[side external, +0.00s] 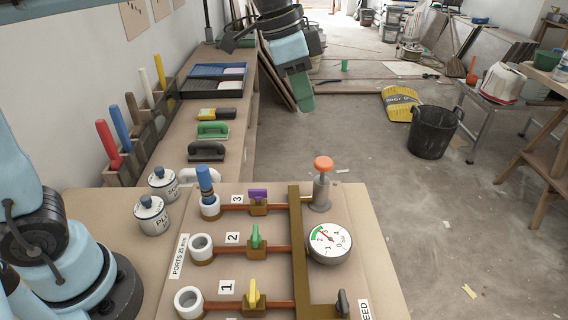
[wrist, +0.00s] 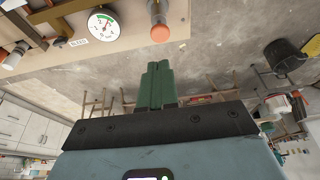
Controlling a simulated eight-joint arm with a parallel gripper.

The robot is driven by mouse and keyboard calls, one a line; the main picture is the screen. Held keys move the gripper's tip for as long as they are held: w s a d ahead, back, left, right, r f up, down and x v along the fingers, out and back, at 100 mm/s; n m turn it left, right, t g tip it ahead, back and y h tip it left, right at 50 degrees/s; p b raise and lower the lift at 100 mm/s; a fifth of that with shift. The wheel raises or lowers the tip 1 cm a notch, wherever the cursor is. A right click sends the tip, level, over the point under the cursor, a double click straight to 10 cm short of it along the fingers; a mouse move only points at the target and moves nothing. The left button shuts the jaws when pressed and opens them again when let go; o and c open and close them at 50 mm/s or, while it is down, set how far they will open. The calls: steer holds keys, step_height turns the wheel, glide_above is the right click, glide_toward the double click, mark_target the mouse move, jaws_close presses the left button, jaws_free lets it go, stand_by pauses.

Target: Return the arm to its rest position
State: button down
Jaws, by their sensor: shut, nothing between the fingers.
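My gripper (side external: 301,104) hangs in the air at the top middle of the side view, beyond the far edge of the panel board. Its green fingers point down. In the wrist view the fingers (wrist: 157,68) are pressed together with nothing between them. The valve panel (side external: 345,275) lies below and nearer the camera, apart from the gripper. A blue-topped plug (side external: 205,180) stands in port 3. The white ports 2 (side external: 201,246) and 1 (side external: 189,301) look open and empty.
An orange-topped plunger (side external: 323,165) and a pressure gauge (side external: 329,242) stand on the panel. Valve handles are purple (side external: 258,195), green (side external: 255,236) and yellow (side external: 252,294). A bench at left holds tools, a tray (side external: 206,82) and two canisters (side external: 152,213). Floor at right is open around a black bucket (side external: 433,132).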

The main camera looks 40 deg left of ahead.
steer(key=shift+f, duration=0.1)
stand_by(0.3)
steer(key=x, duration=0.8)
steer(key=shift+w+f, duration=0.1)
steer(key=shift+f, duration=0.15)
steer(key=shift+w+d+r, duration=0.1)
steer(key=shift+d+r, duration=0.1)
steer(key=shift+r, duration=0.15)
steer(key=shift+v, duration=1.65)
steer(key=shift+w+d, duration=0.15)
